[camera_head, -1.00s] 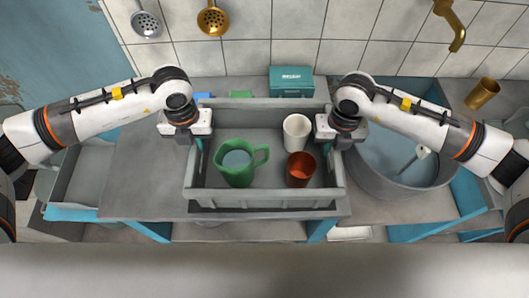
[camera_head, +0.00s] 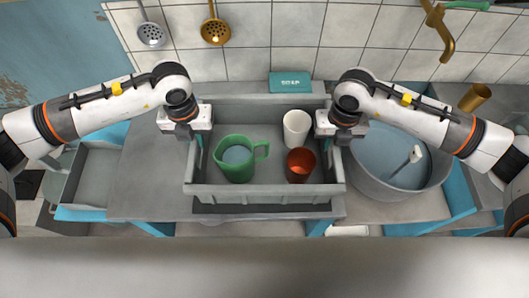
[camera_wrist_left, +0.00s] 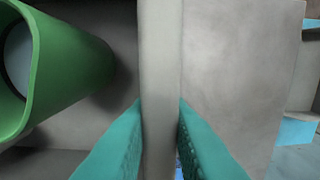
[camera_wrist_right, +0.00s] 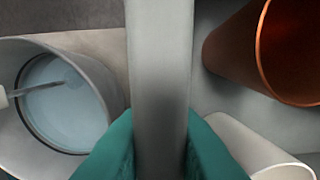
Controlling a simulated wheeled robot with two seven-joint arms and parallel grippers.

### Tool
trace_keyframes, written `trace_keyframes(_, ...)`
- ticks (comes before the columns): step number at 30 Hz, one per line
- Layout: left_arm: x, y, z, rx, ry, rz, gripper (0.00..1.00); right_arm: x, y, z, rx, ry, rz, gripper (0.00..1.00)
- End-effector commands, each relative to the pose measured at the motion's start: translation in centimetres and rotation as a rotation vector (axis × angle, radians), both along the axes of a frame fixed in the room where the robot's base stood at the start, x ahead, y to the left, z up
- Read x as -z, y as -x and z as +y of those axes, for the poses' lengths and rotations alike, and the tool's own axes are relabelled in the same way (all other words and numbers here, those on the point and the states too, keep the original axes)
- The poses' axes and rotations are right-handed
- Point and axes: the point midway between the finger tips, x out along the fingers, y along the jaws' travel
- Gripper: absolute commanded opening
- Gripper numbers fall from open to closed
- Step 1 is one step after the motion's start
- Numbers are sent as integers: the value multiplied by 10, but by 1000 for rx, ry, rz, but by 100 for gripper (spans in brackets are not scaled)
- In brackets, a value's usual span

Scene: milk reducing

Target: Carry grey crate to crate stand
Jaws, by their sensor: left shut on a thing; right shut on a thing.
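The grey crate (camera_head: 222,193) is in the middle of the head view, above the grey counter. It holds a green pitcher (camera_head: 234,158), a white cup (camera_head: 296,128) and a copper-brown cup (camera_head: 300,165), all upright. My left gripper (camera_head: 190,138) is shut on the crate's left wall, which runs between its teal fingers in the left wrist view (camera_wrist_left: 160,90). My right gripper (camera_head: 335,138) is shut on the right wall, also between the fingers in the right wrist view (camera_wrist_right: 160,80). I cannot pick out a crate stand.
A large grey pot (camera_head: 395,160) with a utensil stands right of the crate. A teal box (camera_head: 290,83) is behind it, near the tiled wall. A brass cup (camera_head: 475,97) is at the far right. Bare counter (camera_head: 150,170) shows to the left.

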Motion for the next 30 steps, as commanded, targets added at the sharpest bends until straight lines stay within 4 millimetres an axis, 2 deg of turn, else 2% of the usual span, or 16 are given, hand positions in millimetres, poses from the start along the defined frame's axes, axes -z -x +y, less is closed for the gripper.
trace_keyframes(3, -7, -1, 0, 0, 1, -2, 0, -7, -1, 0, 0, -1, -2, 0)
trace_keyframes(21, 0, -1, 0, 0, 1, -2, 0, 0, -1, 0, 0, -1, -2, 0)
trace_keyframes(30, -16, -3, 0, -1, 2, -4, 0, -17, -3, 0, 0, -2, -4, 0)
